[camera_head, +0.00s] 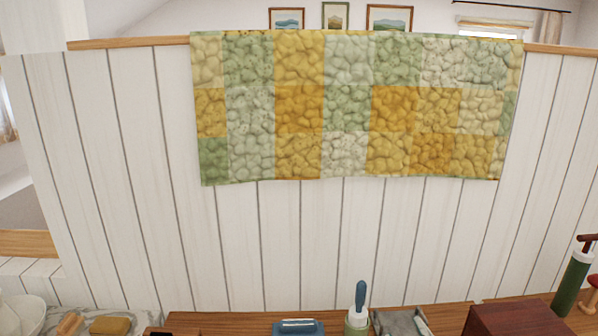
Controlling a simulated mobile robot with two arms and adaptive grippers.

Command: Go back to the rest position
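The task names no object, only a rest position. Neither of my grippers shows in the head view, and no part of my arms can be seen. The view faces a white plank partition (120,200) with a patchwork quilt (348,108) in yellow, green and cream hung over its wooden top rail (125,43).
A wooden surface (220,321) runs along the bottom edge. On it are a blue-handled tool in a pale container (357,322), a blue object (298,328), grey cloth (400,322), a dark red box (512,319) and a green cylinder (572,280). A white bowl (22,315) stands at left.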

